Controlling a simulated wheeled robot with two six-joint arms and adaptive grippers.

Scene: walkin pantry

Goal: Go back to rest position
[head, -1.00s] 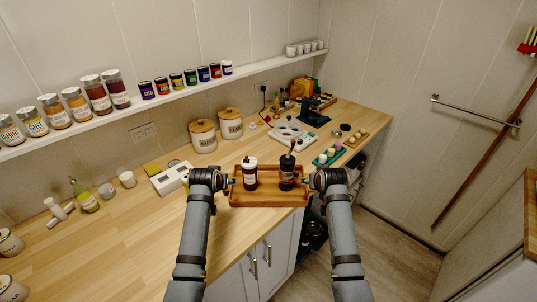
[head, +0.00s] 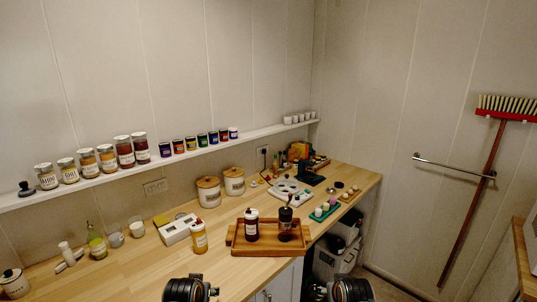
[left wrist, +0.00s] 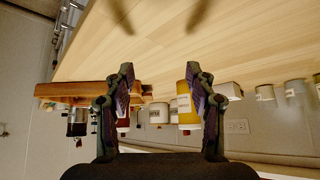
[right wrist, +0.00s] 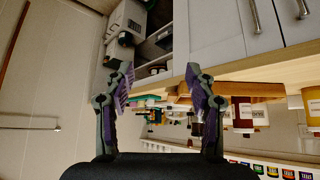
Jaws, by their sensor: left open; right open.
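The wooden tray (head: 268,250) rests on the counter near its front edge. A dark red bottle with a white cap (head: 251,226) and a dark grinder (head: 285,222) stand upright in it. My left and right wrists show low in the head view, in front of the tray and apart from it; the fingers are hidden there. In the left wrist view my left gripper (left wrist: 160,68) is open, with nothing between its fingertips. In the right wrist view my right gripper (right wrist: 160,70) is open and empty, with the tray beyond it.
A yellow bottle (head: 198,237) stands on the counter left of the tray, near my left arm. A white scale (head: 177,230) and two lidded canisters (head: 209,192) stand behind. Cabinet doors (right wrist: 210,30) lie below the counter. A towel rail (head: 455,167) crosses the right wall.

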